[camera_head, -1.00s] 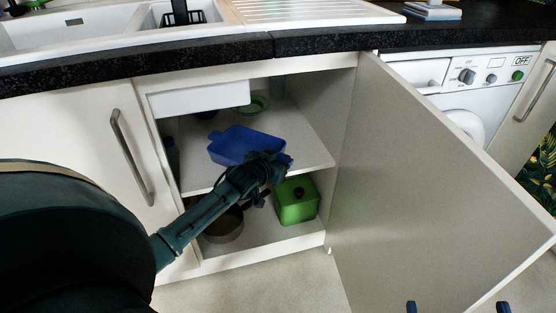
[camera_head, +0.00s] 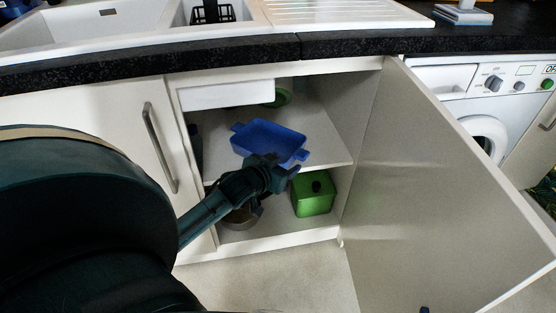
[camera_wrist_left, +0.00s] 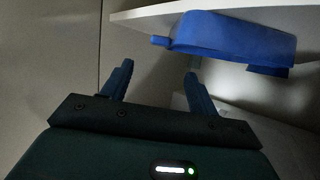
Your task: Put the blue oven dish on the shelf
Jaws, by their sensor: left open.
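The blue oven dish (camera_head: 268,140) rests on the upper shelf (camera_head: 325,148) inside the open cupboard, with one handle toward the front right. In the left wrist view the dish (camera_wrist_left: 235,38) sits at the upper right, on the edge of the white shelf (camera_wrist_left: 140,14), and part of it reaches past that edge. My left gripper (camera_head: 286,168) is just in front of and below the dish. Its fingers (camera_wrist_left: 158,72) are apart, with nothing between them, and clear of the dish. Only a blue tip of my right gripper (camera_head: 424,310) shows at the bottom edge.
A green round item (camera_head: 279,96) is behind the dish. The open door (camera_head: 440,190) blocks the right side. A white box-like panel (camera_head: 226,94) hangs at the cupboard's top left.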

